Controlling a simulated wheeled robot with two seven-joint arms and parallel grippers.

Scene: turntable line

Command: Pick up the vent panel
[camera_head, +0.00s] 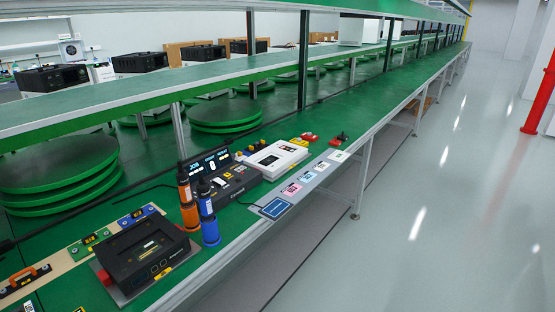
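I cannot single out the vent panel with certainty. A white square piece with a round dark centre (71,50) stands at the far back left, too small to identify. A black open-topped device (145,252) sits on a grey mat on the near green bench. A white flat device (271,159) lies farther along the bench. Neither my left nor my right gripper is in view.
An orange power screwdriver (188,203) and a blue one (207,216) stand upright beside the black device. Behind them is a control box with a display (212,163). Stacked green turntables (58,172) are at left. A shelf (170,90) runs above the bench. Open floor (430,200) lies right.

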